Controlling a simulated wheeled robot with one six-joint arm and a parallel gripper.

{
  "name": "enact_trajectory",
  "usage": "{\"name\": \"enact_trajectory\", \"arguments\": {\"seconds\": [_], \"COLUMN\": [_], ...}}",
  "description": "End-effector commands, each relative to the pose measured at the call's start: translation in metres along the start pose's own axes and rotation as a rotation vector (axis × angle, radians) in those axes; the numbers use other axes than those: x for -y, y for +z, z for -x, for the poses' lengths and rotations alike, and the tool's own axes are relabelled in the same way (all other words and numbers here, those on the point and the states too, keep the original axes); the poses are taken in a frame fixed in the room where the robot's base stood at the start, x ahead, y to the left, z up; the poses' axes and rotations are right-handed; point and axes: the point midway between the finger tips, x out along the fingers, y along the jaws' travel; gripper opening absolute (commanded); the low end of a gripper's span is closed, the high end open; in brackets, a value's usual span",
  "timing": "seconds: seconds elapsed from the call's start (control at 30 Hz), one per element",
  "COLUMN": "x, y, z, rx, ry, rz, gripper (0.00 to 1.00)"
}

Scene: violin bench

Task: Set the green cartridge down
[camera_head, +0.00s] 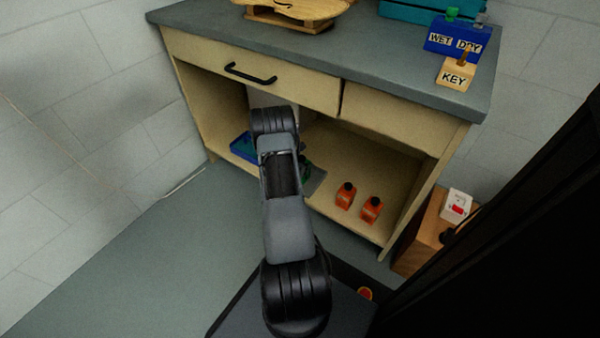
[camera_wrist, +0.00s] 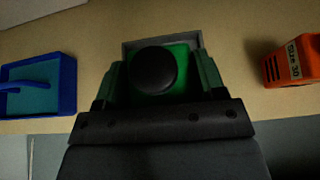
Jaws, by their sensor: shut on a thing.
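The green cartridge (camera_wrist: 184,62) with a round black knob on top is between the fingers of my gripper (camera_wrist: 162,78) in the wrist view. My gripper is shut on it. A grey square-edged holder or plate (camera_wrist: 132,46) shows around the cartridge's far side. I cannot tell whether the cartridge touches it or hangs just above. In the head view my arm hides most of the cartridge and gripper, inside the open lower shelf of the bench (camera_head: 330,158).
Two orange cartridges (camera_head: 345,195) (camera_head: 371,210) stand to the right on the shelf; one shows in the wrist view (camera_wrist: 292,62). A blue tray (camera_head: 243,147) lies to the left. The bench's drawers (camera_head: 250,72) overhang the shelf. A wooden box (camera_head: 424,232) stands at right.

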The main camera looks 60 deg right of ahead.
Motion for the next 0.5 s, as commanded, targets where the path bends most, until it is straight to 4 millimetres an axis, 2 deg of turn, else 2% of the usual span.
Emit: {"name": "enact_trajectory", "arguments": {"seconds": [0.27,0.5], "x": [-0.008,-0.010], "y": [-0.009,-0.035], "z": [-0.009,-0.025], "rx": [0.001,0.001], "ry": [0.000,0.000], "rz": [0.000,0.000], "gripper": [0.31,0.31]}}
